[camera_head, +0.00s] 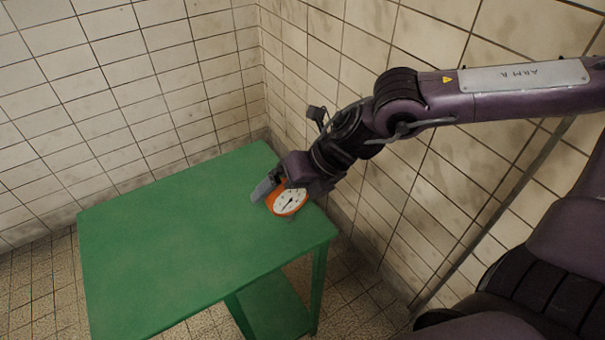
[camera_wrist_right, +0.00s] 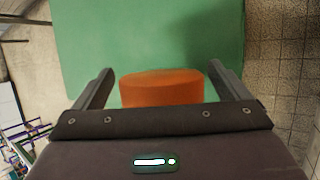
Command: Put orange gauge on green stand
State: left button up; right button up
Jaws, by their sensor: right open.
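The orange gauge (camera_head: 289,202) with a white dial is at the right part of the green stand (camera_head: 165,235), near its right edge, and appears to rest on the top. My right gripper (camera_head: 283,188) is at the gauge, reaching in from the right. In the right wrist view the orange gauge body (camera_wrist_right: 162,87) lies between the two open fingers, with a gap visible on each side. The green stand top (camera_wrist_right: 150,35) shows beyond it. Part of the gauge is hidden by my gripper in the head view. My left gripper is not in view.
Tiled walls (camera_head: 120,90) meet in a corner behind the stand, and the right wall runs close beside my right arm. The rest of the stand top is clear. A lower green shelf (camera_head: 275,305) shows beneath it. The floor (camera_head: 40,290) is tiled.

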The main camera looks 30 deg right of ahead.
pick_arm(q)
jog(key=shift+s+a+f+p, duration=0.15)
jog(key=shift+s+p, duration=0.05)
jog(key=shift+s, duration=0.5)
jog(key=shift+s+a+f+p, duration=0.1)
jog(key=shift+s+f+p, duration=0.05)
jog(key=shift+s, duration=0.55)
pick_arm(e)
jog(key=v, duration=1.2)
jog(key=shift+w+r, duration=0.1)
